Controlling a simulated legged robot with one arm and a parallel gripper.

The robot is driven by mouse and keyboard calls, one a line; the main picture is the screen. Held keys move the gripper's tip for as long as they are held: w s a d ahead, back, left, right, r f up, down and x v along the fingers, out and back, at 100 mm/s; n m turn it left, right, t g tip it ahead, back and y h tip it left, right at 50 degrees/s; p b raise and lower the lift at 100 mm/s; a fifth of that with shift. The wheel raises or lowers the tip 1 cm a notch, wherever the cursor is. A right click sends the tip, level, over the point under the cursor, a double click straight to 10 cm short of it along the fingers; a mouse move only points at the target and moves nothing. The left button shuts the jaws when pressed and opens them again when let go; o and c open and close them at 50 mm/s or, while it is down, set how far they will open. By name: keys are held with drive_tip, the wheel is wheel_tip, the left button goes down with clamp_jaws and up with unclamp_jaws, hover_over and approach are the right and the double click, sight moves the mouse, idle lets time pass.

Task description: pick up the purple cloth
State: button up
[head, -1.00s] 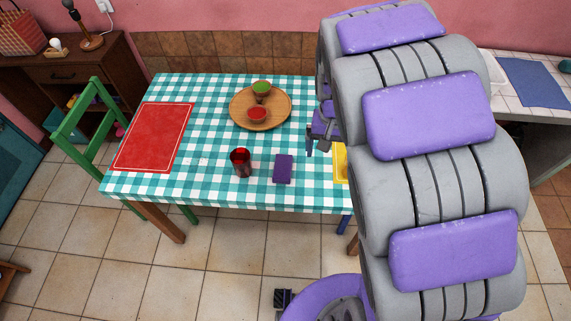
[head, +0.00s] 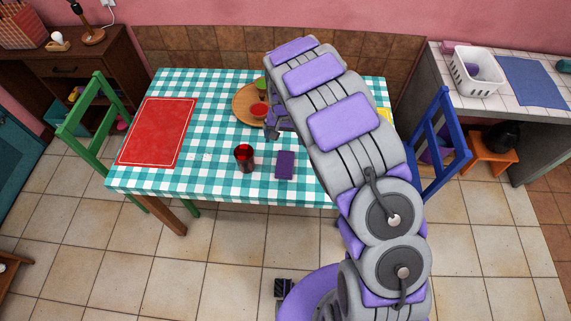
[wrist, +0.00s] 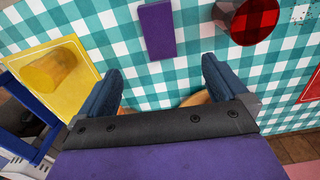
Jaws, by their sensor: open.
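The purple cloth (head: 285,165) is a small folded rectangle lying flat on the checkered table, right of the red cup (head: 244,157). In the wrist view the cloth (wrist: 157,31) is at the top middle, beyond my fingertips and apart from them. My gripper (wrist: 162,80) is open and empty, its two dark fingers spread above the table. In the head view my gripper (head: 272,130) is above the table, behind the cloth and near the wooden tray, partly hidden by my arm.
A red mat (head: 157,132) lies at the left. A yellow mat (wrist: 76,88) with a yellow cup (wrist: 52,71) shows in the wrist view. Chairs stand at both ends.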

wheel_tip(320, 180, down, 6)
drive_tip(key=b, duration=0.2)
hover_over(284, 162)
drive_tip(key=f, duration=0.4)
drive_tip(key=shift+s+d, duration=0.15)
drive_tip(key=shift+d, duration=0.15)
drive_tip(key=f, duration=0.1)
drive_tip(key=f+b, duration=0.1)
drive_tip(key=f, duration=0.3)
drive_tip(key=shift+a+f, duration=0.15)
drive_tip(key=shift+a, duration=0.2)
drive_tip(key=shift+d, duration=0.3)
drive_tip(key=shift+c, duration=0.5)
drive_tip(key=shift+a, duration=0.25)
drive_tip(key=c, duration=0.7)
drive_tip(key=shift+d, duration=0.1)
drive_tip(key=c, duration=0.3)
